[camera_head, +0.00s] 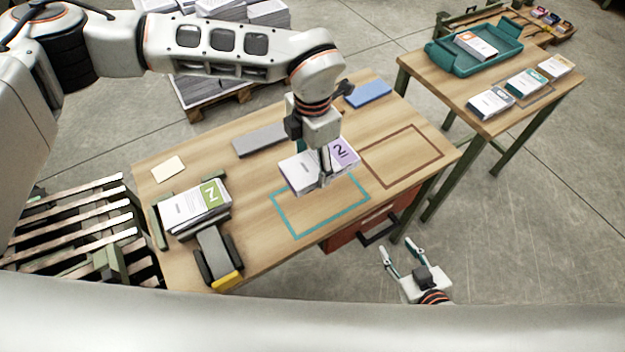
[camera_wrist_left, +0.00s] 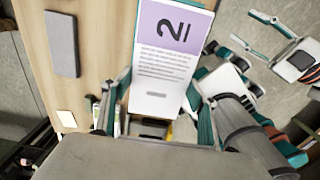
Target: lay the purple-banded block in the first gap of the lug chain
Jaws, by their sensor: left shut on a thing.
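The purple-banded block (camera_head: 342,153), white with a dark 2 on its band, is in my left gripper (camera_head: 325,165), over the far edge of the teal outline on the table. In the left wrist view the block (camera_wrist_left: 168,62) lies between the fingers of the left gripper (camera_wrist_left: 158,95), which is shut on it. My right gripper (camera_head: 400,247) is open and empty beyond the table's front right side. The lug chain is hard to make out; a low unit with olive side pieces (camera_head: 160,228) at the table's left holds a green-banded block (camera_head: 208,193).
A grey slab (camera_head: 258,139) and blue slab (camera_head: 368,94) lie at the back of the wooden table (camera_head: 285,250). A grey ramp with a yellow end (camera_head: 228,281) is at front left. Empty teal and brown outlines (camera_head: 403,155) mark the right. A teal tray (camera_head: 468,62) stands on another table.

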